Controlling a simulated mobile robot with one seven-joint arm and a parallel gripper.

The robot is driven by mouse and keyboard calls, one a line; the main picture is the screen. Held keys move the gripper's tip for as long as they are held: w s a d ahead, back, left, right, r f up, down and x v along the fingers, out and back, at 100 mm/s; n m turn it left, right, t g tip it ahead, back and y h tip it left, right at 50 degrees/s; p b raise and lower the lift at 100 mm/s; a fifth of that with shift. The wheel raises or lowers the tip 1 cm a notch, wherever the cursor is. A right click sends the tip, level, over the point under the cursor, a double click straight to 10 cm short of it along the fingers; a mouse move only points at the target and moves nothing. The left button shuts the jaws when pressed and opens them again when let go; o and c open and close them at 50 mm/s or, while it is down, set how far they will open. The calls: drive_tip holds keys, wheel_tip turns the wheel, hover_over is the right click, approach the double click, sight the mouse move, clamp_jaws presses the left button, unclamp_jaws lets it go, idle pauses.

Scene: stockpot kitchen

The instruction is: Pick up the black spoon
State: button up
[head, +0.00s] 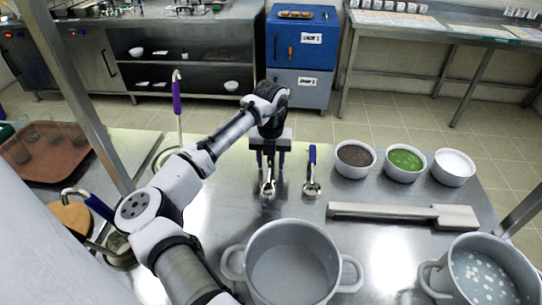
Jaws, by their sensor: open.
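My gripper (269,172) points down over the steel counter, its two dark fingers apart. A small metal spoon (267,188) lies just below and between the fingertips. Its handle is mostly hidden by my gripper, so I cannot tell its colour or whether the fingers touch it. A second metal spoon (312,188) with a blue-purple handle lies to the right, apart from my gripper. No handle shows clearly as black.
A large grey pot (293,236) stands in front, with another pot (446,274) at right. Bowls of brown (355,155), green (404,159) and white (453,164) food stand at back right. A long metal tool (385,211) lies before them. A brown tray (75,165) is at left.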

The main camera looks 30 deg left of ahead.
sight(270, 159)
clamp_jaws()
drive_tip(key=shift+r, duration=0.1)
idle(0.5)
wheel_tip(270, 159, up, 10)
drive_tip(key=shift+f+b, duration=0.1)
drive_tip(key=shift+b, duration=1.15)
